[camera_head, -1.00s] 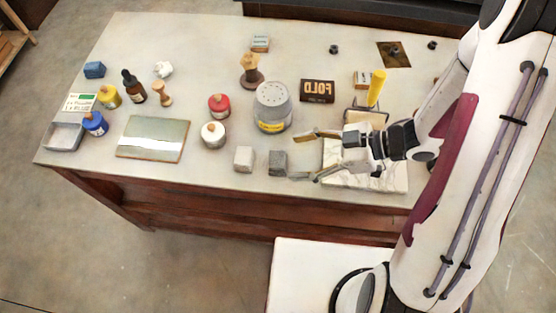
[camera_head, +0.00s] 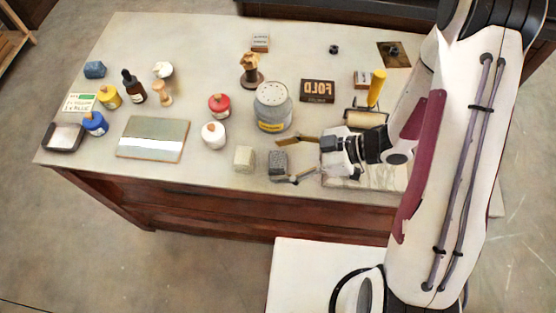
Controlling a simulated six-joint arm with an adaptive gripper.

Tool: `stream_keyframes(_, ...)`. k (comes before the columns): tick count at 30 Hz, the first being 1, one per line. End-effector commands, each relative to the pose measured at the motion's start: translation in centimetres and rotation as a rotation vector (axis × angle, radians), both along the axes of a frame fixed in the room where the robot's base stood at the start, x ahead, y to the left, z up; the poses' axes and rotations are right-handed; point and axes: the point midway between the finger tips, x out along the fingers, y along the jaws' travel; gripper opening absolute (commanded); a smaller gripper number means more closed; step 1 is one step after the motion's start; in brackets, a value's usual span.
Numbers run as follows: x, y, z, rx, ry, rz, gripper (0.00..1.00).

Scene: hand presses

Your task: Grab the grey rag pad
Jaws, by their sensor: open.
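The grey rag pad (camera_head: 277,164) is a small dark grey block near the front edge of the table, right of a paler, cream block (camera_head: 244,159). My gripper (camera_head: 285,160) is open, reaching in from the right. One finger is on the far side of the grey pad and the other is near its front right corner. The pad stands at the open fingertips, partly between them. I cannot tell whether either finger touches it.
A large grey shaker tin (camera_head: 274,107) stands just behind the pad. A white jar (camera_head: 213,135) and a glass plate (camera_head: 153,138) are to the left. A yellow-handled roller (camera_head: 376,88) stands behind my gripper. The table's front edge (camera_head: 270,187) is close.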

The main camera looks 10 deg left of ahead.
Motion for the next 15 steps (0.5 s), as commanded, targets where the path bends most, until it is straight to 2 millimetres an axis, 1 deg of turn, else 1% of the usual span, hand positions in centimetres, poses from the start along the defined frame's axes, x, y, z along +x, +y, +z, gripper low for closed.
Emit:
stream_keyframes(14, 0.02, 0.0, 0.0, 0.0, 0.0, -0.001, 0.64)
stream_keyframes(15, 0.02, 0.0, 0.0, 0.0, 0.0, 0.0, 0.56)
